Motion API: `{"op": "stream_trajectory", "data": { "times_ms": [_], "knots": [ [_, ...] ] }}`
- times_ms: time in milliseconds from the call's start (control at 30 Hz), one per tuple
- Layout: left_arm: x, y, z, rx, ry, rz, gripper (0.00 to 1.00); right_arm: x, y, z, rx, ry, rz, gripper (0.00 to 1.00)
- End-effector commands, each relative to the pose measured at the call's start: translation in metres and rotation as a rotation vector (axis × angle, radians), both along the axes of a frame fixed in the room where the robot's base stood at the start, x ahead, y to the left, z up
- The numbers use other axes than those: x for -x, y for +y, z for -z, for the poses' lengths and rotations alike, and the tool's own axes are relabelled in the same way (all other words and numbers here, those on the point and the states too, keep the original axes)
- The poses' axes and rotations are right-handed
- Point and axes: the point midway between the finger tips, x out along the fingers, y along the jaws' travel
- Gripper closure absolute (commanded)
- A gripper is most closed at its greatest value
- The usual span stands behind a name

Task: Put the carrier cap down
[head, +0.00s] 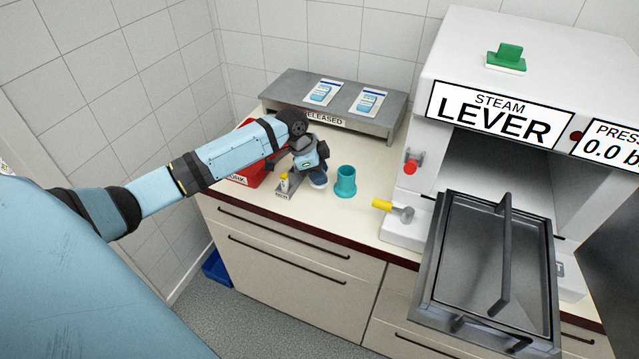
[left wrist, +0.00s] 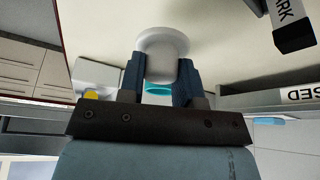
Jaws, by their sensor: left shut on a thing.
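My left gripper (head: 318,180) is over the counter, just left of a teal open-topped cup (head: 345,181). In the left wrist view its two dark blue fingers are shut on a white cap (left wrist: 163,55) with a round, wider flange. That view is upside down, and the flange points toward the counter. I cannot tell whether the cap touches the counter. In the head view the cap is mostly hidden by the gripper. Part of the teal cup shows behind the fingers in the left wrist view (left wrist: 158,89). My right gripper is not in view.
A red bin (head: 257,176) stands left of the gripper, beside a small grey stand (head: 285,192) with a yellow-topped piece. A grey shelf marked RELEASED (head: 380,122) holds two pouches behind. The steam machine (head: 470,60), its door open, is at right. Counter front is fairly clear.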

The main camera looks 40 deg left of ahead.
Motion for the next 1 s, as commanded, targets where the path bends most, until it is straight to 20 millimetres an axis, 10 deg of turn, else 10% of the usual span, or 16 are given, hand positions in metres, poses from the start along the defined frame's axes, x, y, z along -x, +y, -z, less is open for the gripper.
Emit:
{"op": "stream_trajectory", "data": {
  "times_ms": [700, 733, 833, 1000],
  "knots": [
    [0.0, 0.0, 0.047, 0.001, 0.001, -0.001, 0.9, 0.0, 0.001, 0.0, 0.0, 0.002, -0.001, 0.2],
    [0.0, 0.0, 0.047, 0.0, 0.0, -0.001, 0.66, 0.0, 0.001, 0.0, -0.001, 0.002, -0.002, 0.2],
    [0.0, 0.0, 0.047, 0.0, 0.0, 0.0, 0.43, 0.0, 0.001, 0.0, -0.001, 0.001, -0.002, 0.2],
    [0.0, 0.0, 0.046, 0.0, 0.0, 0.0, 0.43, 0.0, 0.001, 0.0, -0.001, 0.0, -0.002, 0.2]
  ]
}}
